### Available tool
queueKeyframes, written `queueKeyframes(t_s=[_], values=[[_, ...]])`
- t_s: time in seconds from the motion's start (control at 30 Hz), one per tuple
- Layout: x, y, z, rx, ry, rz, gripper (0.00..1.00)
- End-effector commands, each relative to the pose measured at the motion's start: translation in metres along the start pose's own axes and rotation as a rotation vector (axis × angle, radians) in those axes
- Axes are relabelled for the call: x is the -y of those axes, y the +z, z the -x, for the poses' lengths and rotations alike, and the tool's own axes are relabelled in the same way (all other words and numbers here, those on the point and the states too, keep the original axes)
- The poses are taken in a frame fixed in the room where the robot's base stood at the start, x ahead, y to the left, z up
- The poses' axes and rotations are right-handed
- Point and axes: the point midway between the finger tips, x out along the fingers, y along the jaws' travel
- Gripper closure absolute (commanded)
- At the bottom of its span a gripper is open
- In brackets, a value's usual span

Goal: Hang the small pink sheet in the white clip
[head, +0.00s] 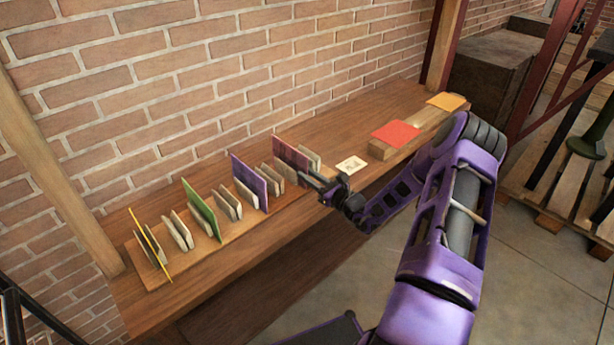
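I cannot make out a small pink sheet or a white clip for certain. The nearest matches in colour are a red sheet (396,133) lying flat on a wooden block and a dark maroon sheet (290,156) standing upright between pale plates. My gripper (314,181) is over the front of the bench, just right of the pale plates by the maroon sheet. Its fingers point left and are too small to show whether they are open or shut. I see no sheet in them.
A wooden bench (250,262) runs along a brick wall. Its rack holds upright yellow (150,243), green (202,209) and purple (250,182) sheets among several pale plates. A pale printed card (351,165) lies flat nearby. An orange-yellow sheet (446,101) lies at the far right end.

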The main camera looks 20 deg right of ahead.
Motion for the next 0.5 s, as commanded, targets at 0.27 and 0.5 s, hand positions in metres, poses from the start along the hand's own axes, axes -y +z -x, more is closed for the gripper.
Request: queueKeyframes(t_s=[0.27,0.5], values=[[0.0000,0.0001,-0.0013,0.000,0.000,0.000,0.76],[0.0000,0.0001,-0.0011,0.000,0.000,0.000,0.96]])
